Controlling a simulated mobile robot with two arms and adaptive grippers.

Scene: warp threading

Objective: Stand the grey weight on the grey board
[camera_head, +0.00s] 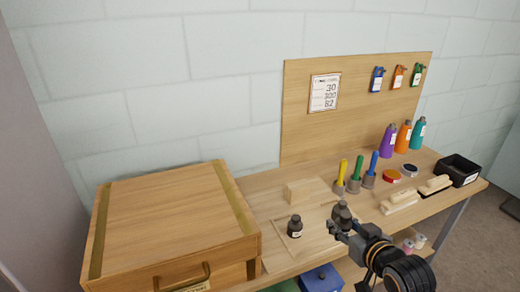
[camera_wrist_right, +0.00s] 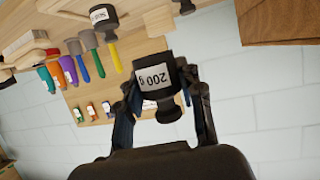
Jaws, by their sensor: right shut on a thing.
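A dark grey weight (camera_head: 342,211) is held in my right gripper (camera_head: 336,226). In the right wrist view the weight (camera_wrist_right: 153,76) shows a white "200 g" label, and the fingers of my right gripper (camera_wrist_right: 160,104) are shut on its sides. A second dark weight (camera_head: 295,227) with a white label stands on a pale wooden board with a thin outline (camera_head: 312,243); it also shows in the right wrist view (camera_wrist_right: 103,18). I see no clearly grey board. Whether the held weight touches anything below is hard to tell. My left gripper is not in view.
A large wooden chest (camera_head: 165,220) stands at the left. A pale wooden block (camera_head: 303,191) lies behind the weights. Handled tools in yellow, green and blue (camera_head: 355,175), brushes (camera_head: 400,200) and a black bin (camera_head: 458,170) stand right.

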